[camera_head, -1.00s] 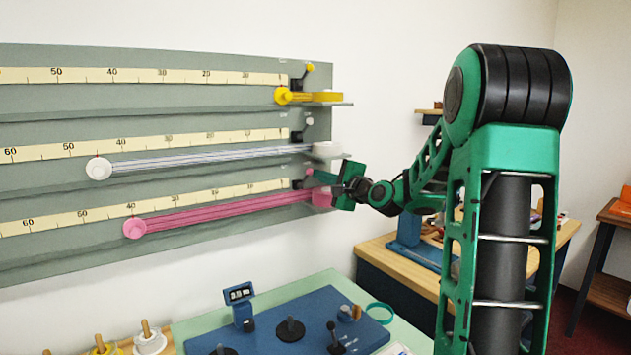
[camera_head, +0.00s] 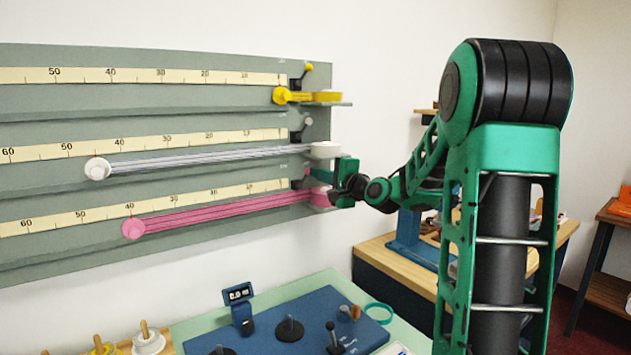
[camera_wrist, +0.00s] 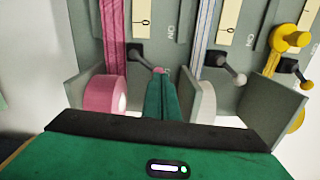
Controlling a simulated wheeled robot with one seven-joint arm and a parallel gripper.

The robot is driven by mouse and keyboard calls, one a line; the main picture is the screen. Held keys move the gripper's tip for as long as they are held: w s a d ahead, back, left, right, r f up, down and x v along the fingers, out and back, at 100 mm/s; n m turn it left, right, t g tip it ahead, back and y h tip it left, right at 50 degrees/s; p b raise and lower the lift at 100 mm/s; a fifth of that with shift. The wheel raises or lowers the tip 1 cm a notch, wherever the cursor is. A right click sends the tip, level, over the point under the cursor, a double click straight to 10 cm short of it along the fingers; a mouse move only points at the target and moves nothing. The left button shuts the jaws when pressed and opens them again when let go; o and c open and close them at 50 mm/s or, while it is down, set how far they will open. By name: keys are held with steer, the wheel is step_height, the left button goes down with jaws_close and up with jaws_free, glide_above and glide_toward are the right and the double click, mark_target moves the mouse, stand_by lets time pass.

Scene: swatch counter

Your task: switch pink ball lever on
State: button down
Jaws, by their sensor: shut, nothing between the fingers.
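The pink ball lever shows in the wrist view as a small pink ball (camera_wrist: 160,70) on a dark stem, at the end of the pink tape's lane. My gripper (camera_wrist: 163,78) is shut and empty, its green fingertips right at the ball and partly covering it. I cannot tell whether they touch. In the head view my gripper (camera_head: 312,174) reaches in from the right at the board's lower right end, and the lever there is mostly hidden. The pink tape (camera_head: 230,210) runs left from its spool (camera_wrist: 103,95) along the lowest scale.
The white ball lever (camera_wrist: 233,73) and yellow ball lever (camera_wrist: 292,66) stand to the right in the wrist view. Grey plates (camera_wrist: 88,82) flank the spools. Below the board, a bench holds a blue control panel (camera_head: 275,325).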

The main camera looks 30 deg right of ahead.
steer(key=shift+a+n, duration=0.1)
steer(key=shift+n, duration=0.2)
stand_by(1.1)
steer(key=s+d+f, duration=0.1)
steer(key=s+d, duration=0.2)
steer(key=s, duration=0.9)
steer(key=shift+s+d, duration=0.15)
steer(key=shift+s, duration=0.15)
